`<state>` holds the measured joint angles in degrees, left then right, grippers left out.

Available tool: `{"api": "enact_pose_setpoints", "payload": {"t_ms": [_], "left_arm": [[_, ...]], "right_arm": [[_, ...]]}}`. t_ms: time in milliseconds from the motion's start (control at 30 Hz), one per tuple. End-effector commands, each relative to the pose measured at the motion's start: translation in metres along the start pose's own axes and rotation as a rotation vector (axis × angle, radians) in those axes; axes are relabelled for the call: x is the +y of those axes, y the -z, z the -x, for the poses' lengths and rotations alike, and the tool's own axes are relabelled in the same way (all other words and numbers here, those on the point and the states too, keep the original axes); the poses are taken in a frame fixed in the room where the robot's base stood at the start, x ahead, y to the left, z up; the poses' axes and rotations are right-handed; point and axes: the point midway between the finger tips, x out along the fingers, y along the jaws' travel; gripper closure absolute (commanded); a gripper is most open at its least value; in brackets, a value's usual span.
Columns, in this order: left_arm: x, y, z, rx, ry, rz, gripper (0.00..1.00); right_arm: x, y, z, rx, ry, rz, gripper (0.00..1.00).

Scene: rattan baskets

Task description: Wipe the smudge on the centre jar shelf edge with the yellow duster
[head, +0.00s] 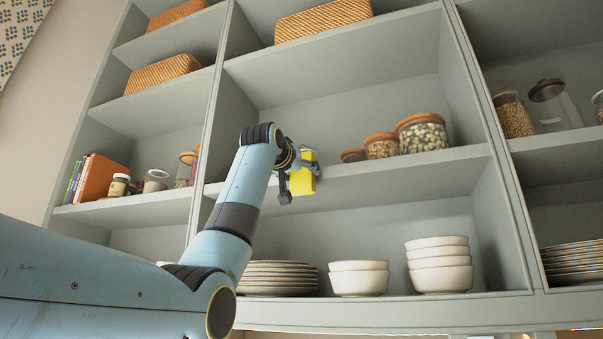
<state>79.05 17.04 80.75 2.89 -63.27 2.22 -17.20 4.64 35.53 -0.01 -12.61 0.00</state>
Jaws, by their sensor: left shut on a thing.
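The yellow duster (304,181) is held by my left gripper (299,176), which is shut on it. The duster is at the left part of the centre jar shelf (400,184), at the height of its front edge. I cannot tell whether it touches the edge. No smudge shows on the visible part of the edge; the duster and gripper hide a stretch of it. My left arm reaches up from the lower left and covers part of the shelf's left end. My right gripper is not in view.
Jars with wooden lids (422,134) stand on the centre shelf, right of the gripper. White bowls (439,266) and stacked plates (277,279) stand on the shelf below. Rattan baskets (322,19) are above. An upright divider (211,120) is left of the gripper.

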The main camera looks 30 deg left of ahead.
Motion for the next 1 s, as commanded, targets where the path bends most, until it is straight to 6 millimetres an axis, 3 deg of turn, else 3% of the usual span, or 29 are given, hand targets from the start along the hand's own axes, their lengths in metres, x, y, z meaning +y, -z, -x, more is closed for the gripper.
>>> {"api": "enact_pose_setpoints", "payload": {"t_ms": [500, 1000], "left_arm": [[0.000, 0.005, 0.053, 0.003, 0.000, 0.000, 0.65], [0.000, 0.007, 0.061, 0.003, 0.000, 0.000, 0.65]], "right_arm": [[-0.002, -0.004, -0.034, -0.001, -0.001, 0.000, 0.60], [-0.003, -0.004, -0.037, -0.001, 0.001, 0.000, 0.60]]}}
